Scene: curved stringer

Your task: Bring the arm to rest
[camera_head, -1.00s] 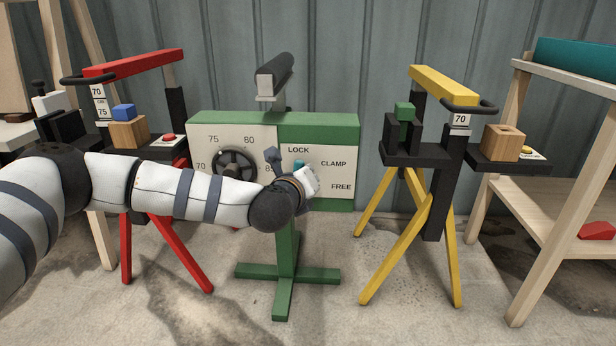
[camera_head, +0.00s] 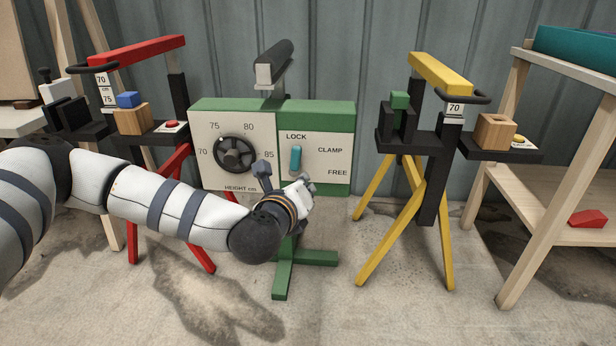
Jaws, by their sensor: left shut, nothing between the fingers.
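My left arm (camera_head: 175,208) comes in from the left and reaches across the front of the green stand. It is white with dark bands. My left gripper (camera_head: 306,194) is at its end, shut and empty, below the teal lever (camera_head: 295,160) and in front of the panel's lower edge. Its fingertips are largely hidden behind the wrist. The lever stands near upright below the word LOCK. The black handwheel (camera_head: 234,153) is clear of the arm. I see no contact between gripper and panel. My right gripper is out of view.
A red trestle (camera_head: 137,50) stands on the left, with a wooden block (camera_head: 134,119) and red button (camera_head: 171,124). A yellow trestle (camera_head: 440,72) stands on the right beside a wooden shelf (camera_head: 525,180). Concrete floor between the stands is open.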

